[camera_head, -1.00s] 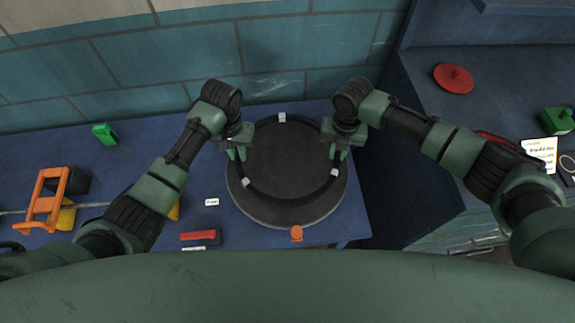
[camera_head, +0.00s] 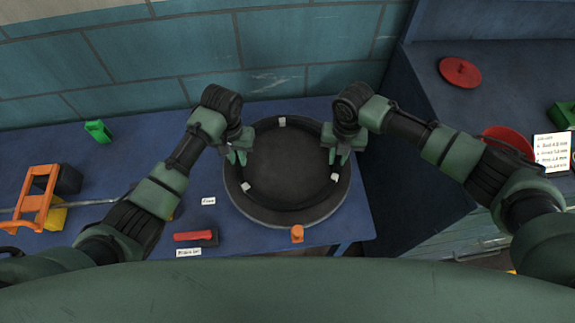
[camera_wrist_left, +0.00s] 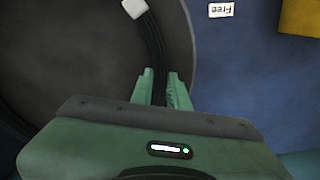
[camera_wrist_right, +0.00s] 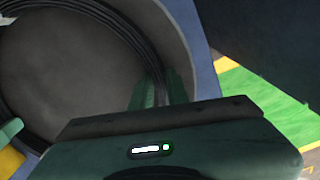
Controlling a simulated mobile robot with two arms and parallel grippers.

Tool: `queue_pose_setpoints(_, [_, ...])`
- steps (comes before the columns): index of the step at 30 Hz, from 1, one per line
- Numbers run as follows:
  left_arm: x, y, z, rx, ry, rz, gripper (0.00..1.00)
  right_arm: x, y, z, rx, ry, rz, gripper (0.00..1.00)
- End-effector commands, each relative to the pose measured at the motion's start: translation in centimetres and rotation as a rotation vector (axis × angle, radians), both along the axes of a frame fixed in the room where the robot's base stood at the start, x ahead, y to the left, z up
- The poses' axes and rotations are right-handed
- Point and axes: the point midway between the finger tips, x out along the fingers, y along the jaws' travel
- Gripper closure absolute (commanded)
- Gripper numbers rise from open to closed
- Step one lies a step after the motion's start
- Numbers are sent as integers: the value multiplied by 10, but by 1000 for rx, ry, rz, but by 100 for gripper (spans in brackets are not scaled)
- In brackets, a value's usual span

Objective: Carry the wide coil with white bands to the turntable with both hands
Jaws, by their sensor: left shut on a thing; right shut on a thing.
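The wide black coil with white bands (camera_head: 294,205) is over the round grey turntable (camera_head: 270,220) in the head view; whether it touches the disc cannot be told. White bands show at its back, lower left and lower right. My left gripper (camera_head: 238,156) is shut on the coil's left side, and the strands pass between its fingers in the left wrist view (camera_wrist_left: 160,90). My right gripper (camera_head: 340,157) is shut on the coil's right side; the right wrist view (camera_wrist_right: 160,92) shows the strands between its fingers too.
An orange knob (camera_head: 297,233) stands at the turntable's front edge. A red-handled block (camera_head: 195,236), an orange frame (camera_head: 36,205) and a green piece (camera_head: 98,131) lie to the left. A red disc (camera_head: 460,71) lies on the right counter. A tiled wall is behind.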

Motion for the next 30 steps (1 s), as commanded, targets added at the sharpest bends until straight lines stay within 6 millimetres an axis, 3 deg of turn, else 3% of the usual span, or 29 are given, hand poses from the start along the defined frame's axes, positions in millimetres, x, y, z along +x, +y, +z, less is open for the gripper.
queue_pose_setpoints(1, [1,2,-5,4,-3,2,100,1,-3,-5,-4,-1,-3,100])
queue_pose_setpoints(2, [0,2,-4,5,0,3,78,0,-3,-4,-6,0,-3,78])
queue_pose_setpoints(4, [0,2,-3,4,0,2,62,0,-3,-3,-6,1,-3,62])
queue_pose_setpoints(13, [0,1,-2,1,0,1,62,0,-1,-2,-2,0,-1,62])
queue_pose_setpoints(17, [1,0,7,0,-2,0,62,0,-1,-2,-1,0,-1,62])
queue_pose_setpoints(30, [1,1,94,1,-4,0,62,0,0,-2,0,0,0,62])
